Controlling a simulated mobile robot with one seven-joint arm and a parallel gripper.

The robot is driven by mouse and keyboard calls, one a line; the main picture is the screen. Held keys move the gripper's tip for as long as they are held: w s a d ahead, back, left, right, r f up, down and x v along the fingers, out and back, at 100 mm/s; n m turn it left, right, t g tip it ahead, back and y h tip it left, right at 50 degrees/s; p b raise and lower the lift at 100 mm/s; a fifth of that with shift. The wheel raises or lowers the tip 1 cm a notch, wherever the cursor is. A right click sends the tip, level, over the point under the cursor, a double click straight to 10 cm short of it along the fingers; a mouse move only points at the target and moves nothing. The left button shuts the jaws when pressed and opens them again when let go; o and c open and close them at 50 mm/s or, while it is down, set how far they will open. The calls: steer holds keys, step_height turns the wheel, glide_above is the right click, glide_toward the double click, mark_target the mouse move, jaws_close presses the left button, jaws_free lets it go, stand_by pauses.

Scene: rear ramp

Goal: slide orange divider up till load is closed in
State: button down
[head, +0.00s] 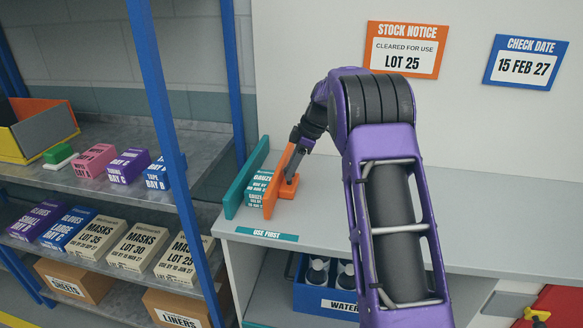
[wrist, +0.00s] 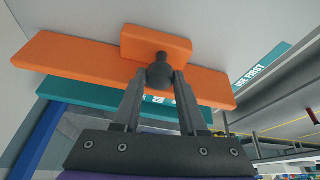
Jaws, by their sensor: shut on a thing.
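The orange divider (head: 277,181) stands on the grey counter, with an orange foot block (head: 289,188) at its right side. It also shows in the wrist view (wrist: 80,62). A teal divider (head: 236,190) stands to its left, roughly parallel. The load, gauze boxes (head: 257,190), sits between the two; the orange divider is close beside it, but I cannot tell if they touch. My gripper (wrist: 160,76) is shut on the dark round knob (wrist: 160,70) of the orange divider. In the head view the fingertips are partly hidden by my wrist.
A teal "USE FIRST" label (head: 260,234) lies at the counter's front edge. The counter (head: 480,235) is clear to the right of my arm. A blue-posted shelf (head: 158,95) with several boxes stands close on the left. A blue crate (head: 318,298) sits below.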

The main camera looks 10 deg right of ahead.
stand_by(0.4)
steer(key=s+d, duration=0.1)
steer(key=d, duration=0.1)
steer(key=d+b, duration=0.1)
steer(key=d, duration=0.1)
steer(key=s+d, duration=0.1)
steer(key=d, duration=0.1)
steer(key=shift+s+d+b, duration=0.3)
steer(key=shift+s+b, duration=0.05)
steer(key=shift+c, duration=2.3)
jaws_free()
steer(key=p+v, duration=0.2)
steer(key=v, duration=1.5)
steer(key=shift+r+p, duration=0.25)
steer(key=shift+p, duration=0.05)
steer(key=shift+s+a, duration=0.1)
steer(key=shift+a, duration=0.1)
